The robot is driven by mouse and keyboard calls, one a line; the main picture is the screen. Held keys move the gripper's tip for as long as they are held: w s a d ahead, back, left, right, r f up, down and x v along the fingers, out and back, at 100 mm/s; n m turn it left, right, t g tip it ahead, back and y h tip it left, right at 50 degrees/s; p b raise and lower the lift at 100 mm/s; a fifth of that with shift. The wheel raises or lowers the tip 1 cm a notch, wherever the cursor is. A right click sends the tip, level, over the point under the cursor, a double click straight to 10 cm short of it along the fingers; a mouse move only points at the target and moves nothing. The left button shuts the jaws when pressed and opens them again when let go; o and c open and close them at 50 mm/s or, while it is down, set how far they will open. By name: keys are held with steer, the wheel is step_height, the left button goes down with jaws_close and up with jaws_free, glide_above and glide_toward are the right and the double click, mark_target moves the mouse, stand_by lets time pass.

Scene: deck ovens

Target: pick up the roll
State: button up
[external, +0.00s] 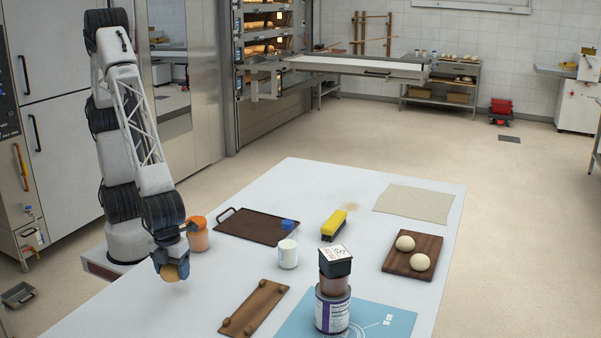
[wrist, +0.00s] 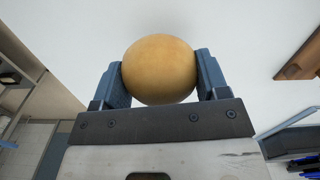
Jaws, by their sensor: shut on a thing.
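The roll (external: 171,273) is a round golden-brown ball near the left edge of the white table. My gripper (external: 171,268) points down at it, with a finger on either side. In the wrist view the roll (wrist: 160,69) sits between the two blue fingers of my gripper (wrist: 161,75), which touch its sides. The gripper is shut on the roll. I cannot tell for sure whether the roll's underside is touching the table.
An orange jar (external: 198,236) stands close behind my gripper. A stacked tin (external: 332,310) stands on a blue mat (external: 393,322).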

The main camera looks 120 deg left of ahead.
steer(key=shift+s+a+r, duration=0.1)
steer(key=shift+s+a, duration=0.45)
steer(key=shift+s, duration=0.4)
steer(key=shift+s+a+r, duration=0.1)
steer(key=shift+s+a, duration=0.4)
steer(key=shift+s, duration=0.4)
steer(key=shift+s+a+r, duration=0.1)
steer(key=shift+s+a, duration=0.45)
steer(key=shift+s, duration=0.4)
